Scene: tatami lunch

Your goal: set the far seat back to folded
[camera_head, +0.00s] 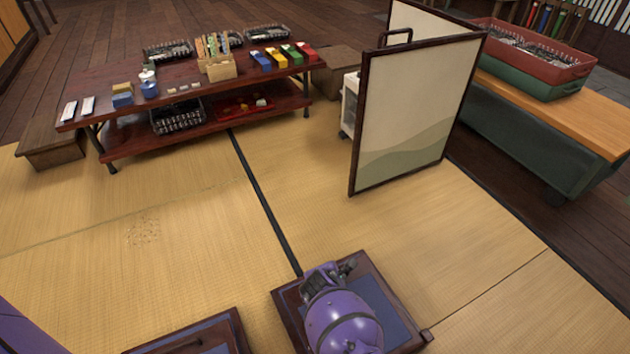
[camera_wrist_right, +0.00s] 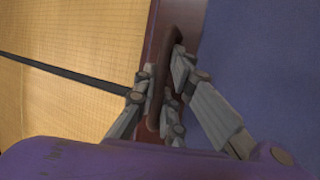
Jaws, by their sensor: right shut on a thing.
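A low seat with a dark wooden frame (camera_head: 377,273) and a blue-grey panel (camera_head: 392,318) lies on the tatami at the bottom centre of the head view. My right gripper (camera_head: 335,270) is over its far edge and hides much of it. In the right wrist view, the gripper (camera_wrist_right: 162,72) is shut on a brown curved handle (camera_wrist_right: 157,92) at the wooden edge beside the blue panel (camera_wrist_right: 255,70). Whether the back is flat or slightly raised is hard to tell. Only a purple part of my left arm shows at lower left; its gripper is out of view.
A second dark wooden seat (camera_head: 236,327) is partly cut off to the left. A folding screen (camera_head: 410,110) stands beyond, right of centre. A low table (camera_head: 130,88) with lunch things stands at the back left.

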